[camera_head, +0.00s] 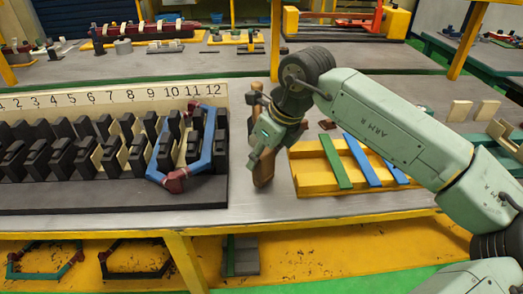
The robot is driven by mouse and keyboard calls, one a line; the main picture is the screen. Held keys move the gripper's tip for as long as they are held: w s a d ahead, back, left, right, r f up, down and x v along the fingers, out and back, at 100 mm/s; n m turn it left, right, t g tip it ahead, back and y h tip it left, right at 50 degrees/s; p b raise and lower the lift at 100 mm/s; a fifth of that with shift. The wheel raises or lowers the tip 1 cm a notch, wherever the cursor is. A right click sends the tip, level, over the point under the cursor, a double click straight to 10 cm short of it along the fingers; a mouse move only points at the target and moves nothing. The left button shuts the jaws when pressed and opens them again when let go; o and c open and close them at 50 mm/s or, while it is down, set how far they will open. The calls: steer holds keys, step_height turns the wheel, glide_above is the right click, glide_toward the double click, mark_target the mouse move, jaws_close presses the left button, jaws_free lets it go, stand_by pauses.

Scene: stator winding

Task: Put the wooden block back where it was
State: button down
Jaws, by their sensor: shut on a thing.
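A brown wooden block (264,170) shows at my gripper (261,150), at the front middle of the bench between the numbered rack and the yellow tray. My gripper is shut on it and points downward. The gripper hides part of the block. I cannot tell whether the block's lower end touches the bench top.
Left is a rack of black slots with a numbered board (110,96); a blue hexagonal coil (208,140) hangs around its right end. Right is a yellow tray (309,177) with green and blue strips. Pale wooden pieces (460,111) stand at far right.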

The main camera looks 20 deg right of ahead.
steer(key=shift+f, duration=0.25)
steer(key=shift+f+b, duration=0.2)
steer(key=shift+b, duration=0.15)
steer(key=c, duration=1)
jaws_free()
steer(key=shift+r, duration=0.1)
steer(key=shift+r+p, duration=0.2)
steer(key=shift+p, duration=0.15)
steer(key=b+v, duration=0.2)
steer(key=v, duration=1)
steer(key=shift+f, duration=0.1)
